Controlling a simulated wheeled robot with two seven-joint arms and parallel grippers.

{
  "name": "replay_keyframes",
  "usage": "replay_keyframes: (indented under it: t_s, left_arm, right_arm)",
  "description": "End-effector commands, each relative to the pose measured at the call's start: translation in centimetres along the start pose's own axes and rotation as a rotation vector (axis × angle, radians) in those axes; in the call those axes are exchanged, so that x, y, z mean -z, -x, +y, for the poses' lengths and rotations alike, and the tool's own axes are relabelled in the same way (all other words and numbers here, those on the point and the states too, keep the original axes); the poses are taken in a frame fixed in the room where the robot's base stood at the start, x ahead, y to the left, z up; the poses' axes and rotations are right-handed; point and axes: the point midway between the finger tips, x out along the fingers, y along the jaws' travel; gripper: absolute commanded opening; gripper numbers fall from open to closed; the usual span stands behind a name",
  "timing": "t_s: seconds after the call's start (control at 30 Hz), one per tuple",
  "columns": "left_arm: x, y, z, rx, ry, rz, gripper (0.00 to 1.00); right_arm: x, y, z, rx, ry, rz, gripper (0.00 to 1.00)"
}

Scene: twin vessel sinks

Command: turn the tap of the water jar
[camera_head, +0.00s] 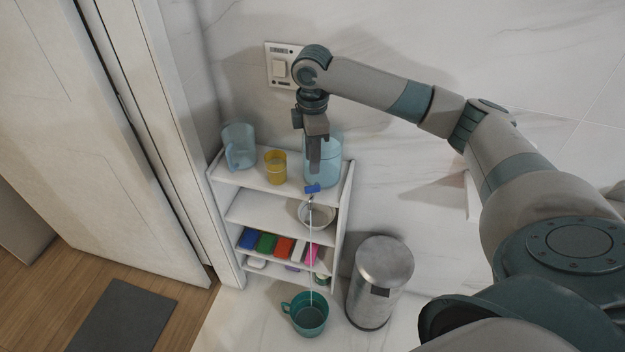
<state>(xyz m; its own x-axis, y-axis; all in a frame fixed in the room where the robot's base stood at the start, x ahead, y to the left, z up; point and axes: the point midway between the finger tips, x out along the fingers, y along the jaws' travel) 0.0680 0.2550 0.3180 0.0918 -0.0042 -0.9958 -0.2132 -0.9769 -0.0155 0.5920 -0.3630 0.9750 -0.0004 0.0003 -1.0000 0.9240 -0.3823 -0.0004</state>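The water jar (331,165) is translucent blue and stands on the top shelf at its right end. Its blue tap (312,188) sticks out over the shelf's front edge. A thin pale stream, like water, runs from the tap down to a teal mug (306,326) on the floor. My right gripper (314,172) points down in front of the jar, its tips just above the tap, and hides part of the jar. Its fingers overlap in this view, so I cannot tell whether they are apart or touch the tap. My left gripper is out of view.
A white shelf unit (264,210) also holds a blue pitcher (240,148), a yellow cup (275,168), a bowl (317,214) and several coloured items lower down. A metal trash bin (370,300) stands right of the mug. A wall switch (280,68) is behind my arm.

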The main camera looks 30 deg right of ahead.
Motion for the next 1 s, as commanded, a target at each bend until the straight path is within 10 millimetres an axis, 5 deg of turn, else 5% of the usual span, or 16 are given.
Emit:
replay_keyframes:
  t_s: [0.5, 1.0]
  left_arm:
    - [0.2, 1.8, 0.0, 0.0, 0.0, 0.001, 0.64]
    - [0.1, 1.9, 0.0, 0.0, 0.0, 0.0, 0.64]
  right_arm:
    - [0.0, -8.2, 0.0, 0.001, 0.001, -0.001, 0.3]
    - [0.0, -9.6, 0.0, -0.001, 0.001, 0.0, 0.3]
